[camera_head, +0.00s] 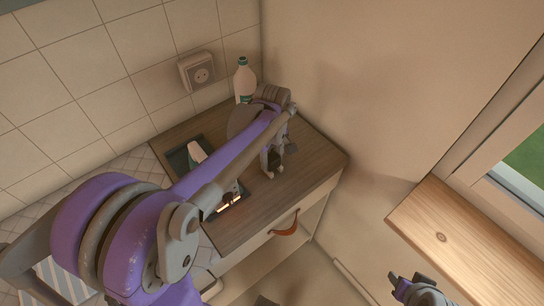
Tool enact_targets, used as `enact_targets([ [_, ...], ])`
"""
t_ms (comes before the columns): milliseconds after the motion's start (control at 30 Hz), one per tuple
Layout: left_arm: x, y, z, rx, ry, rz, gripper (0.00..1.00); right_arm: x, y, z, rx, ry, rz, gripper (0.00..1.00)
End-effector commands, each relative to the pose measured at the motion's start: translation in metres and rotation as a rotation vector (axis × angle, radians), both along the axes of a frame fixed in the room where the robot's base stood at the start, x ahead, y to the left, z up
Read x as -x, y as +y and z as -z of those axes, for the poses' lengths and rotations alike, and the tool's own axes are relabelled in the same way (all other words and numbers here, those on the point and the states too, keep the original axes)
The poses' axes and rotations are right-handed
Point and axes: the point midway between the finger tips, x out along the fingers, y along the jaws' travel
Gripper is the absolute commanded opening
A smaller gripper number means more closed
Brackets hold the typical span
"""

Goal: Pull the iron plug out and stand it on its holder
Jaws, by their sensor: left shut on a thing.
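My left gripper (273,174) reaches across the wooden counter top with its fingers pointing down near the counter's right part. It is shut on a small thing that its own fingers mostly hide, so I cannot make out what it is. The wall socket (202,75) at the back shows its face with no plug in it. A dark rectangular tray or recess (178,161) lies in the counter, with a pale upright piece in it, partly hidden by my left arm. I cannot pick out the holder for certain. My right gripper (412,284) is at the bottom right, away from the counter, its jaws unclear.
A white bottle (244,78) stands at the back of the counter below and right of the socket. A brown leather pull (287,226) hangs on the drawer front. A wooden ledge (465,245) is at the right. Bare counter shows right of the gripper.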

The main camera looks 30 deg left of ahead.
Motion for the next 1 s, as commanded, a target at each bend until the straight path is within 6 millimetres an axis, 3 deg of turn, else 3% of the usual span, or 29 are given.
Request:
enact_targets([
  [167, 0.000, 0.000, -0.001, 0.000, -0.001, 0.000, 0.00, 0.000, 0.000, -0.001, 0.000, 0.000, 0.000, 0.46],
  [200, 0.000, 0.000, -0.001, 0.000, -0.001, 0.000, 0.58, 0.000, 0.000, -0.001, 0.000, -0.001, 0.000, 0.46],
  [367, 0.000, 0.000, -0.001, 0.000, -0.001, 0.000, 0.86, 0.000, 0.000, -0.001, 0.000, -0.001, 0.000, 0.46],
  [733, 0.000, 0.000, -0.005, 0.000, -0.001, 0.000, 0.89, 0.000, 0.000, -0.001, 0.000, -0.001, 0.000, 0.46],
  [867, 0.000, 0.000, -0.022, -0.001, -0.001, 0.000, 0.89, -0.001, 0.000, -0.003, 0.000, -0.002, 0.000, 0.46],
  [1000, 0.000, 0.000, -0.051, -0.001, -0.001, 0.000, 0.89, -0.002, 0.000, -0.006, 0.000, -0.004, 0.000, 0.46],
])
